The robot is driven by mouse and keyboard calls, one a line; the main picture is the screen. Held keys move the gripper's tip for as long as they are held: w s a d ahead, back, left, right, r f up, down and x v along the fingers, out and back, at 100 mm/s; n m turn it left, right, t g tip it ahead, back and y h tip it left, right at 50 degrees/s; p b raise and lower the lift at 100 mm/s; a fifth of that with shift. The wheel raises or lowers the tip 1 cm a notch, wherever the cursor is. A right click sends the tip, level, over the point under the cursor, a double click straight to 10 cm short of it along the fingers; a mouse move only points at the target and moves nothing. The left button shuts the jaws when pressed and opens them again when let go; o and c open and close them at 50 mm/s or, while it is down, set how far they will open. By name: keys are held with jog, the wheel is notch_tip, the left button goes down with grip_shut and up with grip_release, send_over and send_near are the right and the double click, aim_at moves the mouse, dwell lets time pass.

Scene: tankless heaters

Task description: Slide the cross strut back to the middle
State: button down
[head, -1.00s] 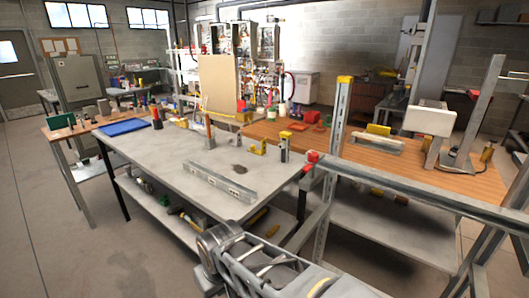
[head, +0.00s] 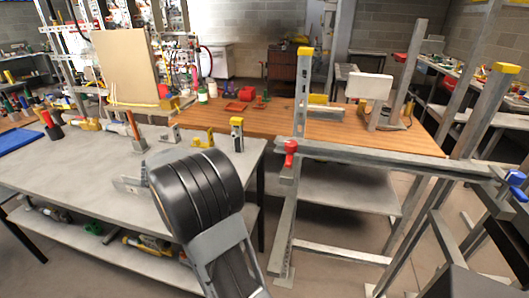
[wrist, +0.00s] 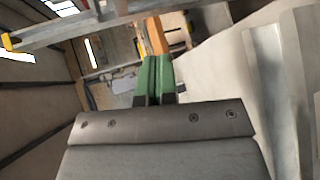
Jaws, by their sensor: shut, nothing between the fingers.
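The cross strut (head: 400,163) is a grey metal bar lying level across the steel frame. It runs from the left post (head: 302,95) with a yellow cap to the right side of the frame. A red clamp (head: 290,152) sits at its left end and a blue clamp (head: 516,184) near its right end. My gripper (wrist: 159,62) shows in the wrist view as green fingers, shut and empty. In the head view only my arm shows; the gripper itself is hidden. I cannot tell its distance from the strut.
A wooden bench (head: 400,130) stands behind the strut. A lower shelf (head: 345,190) and lower bars lie beneath it.

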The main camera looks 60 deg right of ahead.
jog(key=w+d+r+m+g+h, duration=0.2)
jog(key=d+g+h, duration=0.1)
jog(key=d, duration=0.3)
jog(key=s+d+p, duration=0.1)
jog(key=s+d, duration=0.7)
jog(key=s, duration=0.1)
jog(key=shift+s+d+p, duration=0.15)
jog(key=shift+p, duration=0.2)
jog(key=shift+s+d+b, duration=0.2)
jog(key=shift+s+b, duration=0.6)
jog(key=shift+b, duration=0.1)
